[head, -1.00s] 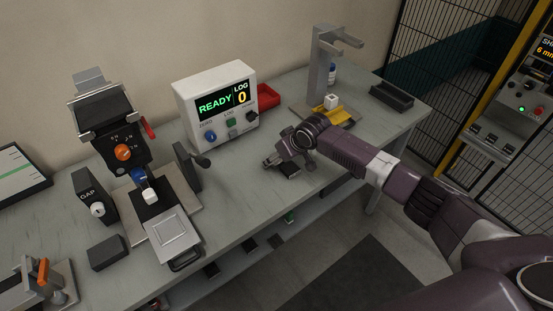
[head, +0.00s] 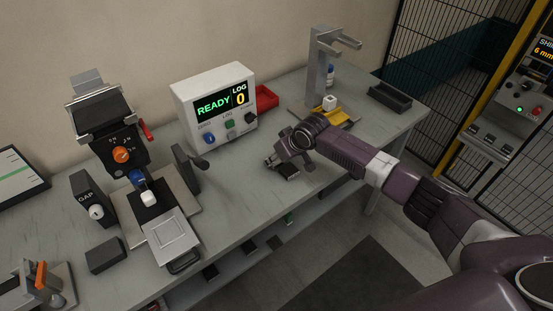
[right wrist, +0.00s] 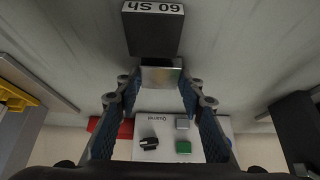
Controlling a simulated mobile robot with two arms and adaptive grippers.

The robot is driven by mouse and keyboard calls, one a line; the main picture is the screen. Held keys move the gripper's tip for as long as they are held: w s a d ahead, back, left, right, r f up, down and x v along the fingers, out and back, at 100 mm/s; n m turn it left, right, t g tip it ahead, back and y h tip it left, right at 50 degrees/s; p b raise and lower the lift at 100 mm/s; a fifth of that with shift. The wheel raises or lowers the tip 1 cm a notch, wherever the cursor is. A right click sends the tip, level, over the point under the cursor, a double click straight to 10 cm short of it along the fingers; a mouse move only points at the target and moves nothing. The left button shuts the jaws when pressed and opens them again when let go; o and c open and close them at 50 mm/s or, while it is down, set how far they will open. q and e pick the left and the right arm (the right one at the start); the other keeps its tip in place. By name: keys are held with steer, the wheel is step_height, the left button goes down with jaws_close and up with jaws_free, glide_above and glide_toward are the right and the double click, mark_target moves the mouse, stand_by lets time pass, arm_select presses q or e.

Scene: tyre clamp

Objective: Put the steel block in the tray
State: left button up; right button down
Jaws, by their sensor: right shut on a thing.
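My right gripper (head: 277,163) is low over the front part of the bench. In the right wrist view its two fingers (right wrist: 160,82) are shut on a shiny steel block (right wrist: 162,77). The arm hides most of the block in the head view. I cannot tell whether it touches the bench. A dark block marked "60 Sh" (right wrist: 154,32) lies just beyond the fingertips. My left gripper is not in view.
A white console (head: 217,105) reading READY stands at the back. A grey stand (head: 318,70) with a yellow cradle (head: 337,117) is behind my right arm. A clamp device (head: 120,150) and a dark block (head: 106,254) are at left. Bench between console and gripper is clear.

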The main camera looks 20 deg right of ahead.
step_height(320, 180, up, 18)
steer(key=b, duration=0.4)
steer(key=s+r+m+h+b, duration=0.1)
steer(key=s+r+m, duration=0.1)
steer(key=s+r, duration=0.3)
steer(key=s+r+m+h+b, duration=0.1)
steer(key=s+r, duration=0.4)
steer(key=s, duration=0.7)
steer(key=shift+a+r+m, duration=0.3)
steer(key=shift+a+m, duration=0.1)
steer(key=shift+m, duration=0.1)
steer(key=shift+s+a+f, duration=0.1)
